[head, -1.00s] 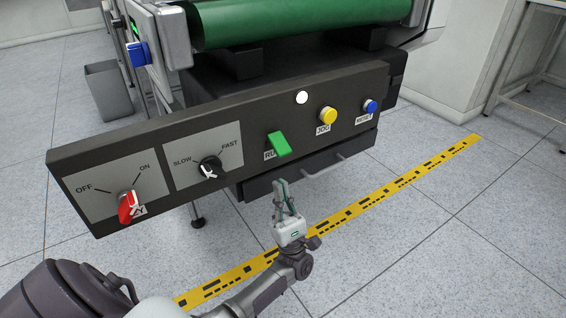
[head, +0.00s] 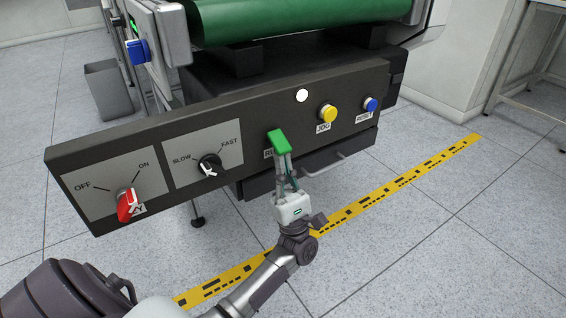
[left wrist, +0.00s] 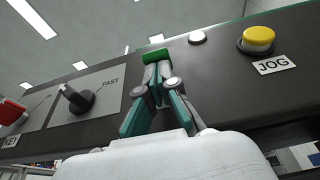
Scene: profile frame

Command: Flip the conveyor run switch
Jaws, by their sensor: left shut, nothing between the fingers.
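The green run switch (head: 279,141) sticks out of the dark control panel (head: 240,122), on a label partly hidden by it and my gripper. My left gripper (head: 284,158) is shut and empty, with its fingertips at the lower end of the green switch. In the left wrist view the fingertips (left wrist: 157,70) overlap the green switch (left wrist: 156,55), of which only the end shows beyond them. I cannot tell whether they touch. My right gripper is not in view.
The panel also bears a red key switch (head: 127,204), a black speed knob (head: 209,165), a white light (head: 302,96), a yellow jog button (head: 328,113) and a blue reset button (head: 371,105). A green conveyor belt (head: 290,22) lies behind. The floor in front is clear.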

